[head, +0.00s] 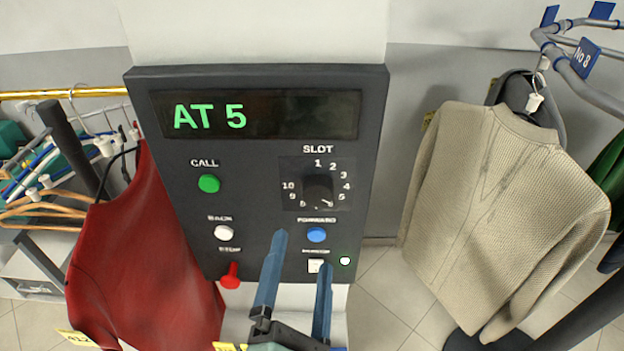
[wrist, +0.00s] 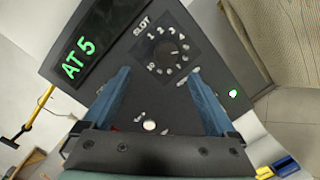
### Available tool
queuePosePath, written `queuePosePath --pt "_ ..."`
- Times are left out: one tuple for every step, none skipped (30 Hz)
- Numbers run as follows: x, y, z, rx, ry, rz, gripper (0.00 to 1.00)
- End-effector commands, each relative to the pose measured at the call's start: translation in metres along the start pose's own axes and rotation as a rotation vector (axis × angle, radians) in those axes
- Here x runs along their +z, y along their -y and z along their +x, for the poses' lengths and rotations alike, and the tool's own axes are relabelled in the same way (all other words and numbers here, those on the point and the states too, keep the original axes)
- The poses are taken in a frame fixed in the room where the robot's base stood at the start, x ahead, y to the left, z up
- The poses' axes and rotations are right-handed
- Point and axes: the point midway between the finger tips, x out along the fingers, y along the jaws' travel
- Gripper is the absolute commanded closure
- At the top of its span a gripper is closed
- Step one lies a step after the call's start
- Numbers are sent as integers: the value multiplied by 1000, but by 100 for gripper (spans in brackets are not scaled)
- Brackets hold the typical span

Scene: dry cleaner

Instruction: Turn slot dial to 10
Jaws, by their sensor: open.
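The slot dial (head: 318,187) is a black round knob on the dark control panel (head: 270,160), ringed by numbers. A light mark at its lower right seems to point just below the 5; the exact number is hard to read. The dial also shows in the wrist view (wrist: 167,53), ahead of and between the fingers. The display (head: 255,114) reads AT 5 in green. My gripper (head: 302,251) has two blue fingers spread apart, empty. In the head view it is in front of the panel's lower part, below the dial. It also shows in the wrist view (wrist: 158,76).
On the panel are a green call button (head: 209,183), a white back button (head: 224,232), a blue forward button (head: 317,235) and a red stop lever (head: 231,276). A red garment (head: 140,260) hangs at left, a beige sweater (head: 505,215) at right.

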Motion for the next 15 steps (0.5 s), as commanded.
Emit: queuePosePath --pt "-3 2 -5 -15 -16 -60 8" --pt "-5 4 -7 -20 -21 -87 8" --pt "-7 6 -8 -23 -26 -114 8" --pt "-8 7 -8 -24 -28 -129 8" --pt "-8 7 -8 -25 -29 -138 8" --pt "-8 8 -5 -26 -30 -144 8" --pt "-9 8 -3 -26 -30 -146 8" --pt "-9 8 0 -26 -30 -146 8" --pt "-8 7 5 -24 -28 -145 8" --pt "-8 7 10 -25 -28 -145 8" --pt "-7 6 14 -24 -27 -144 8" --pt "-7 6 21 -25 -28 -142 8" --pt "-7 7 27 -25 -27 -143 8" --pt "-7 7 33 -26 -27 -143 8" --pt "-7 7 40 -26 -27 -142 8"
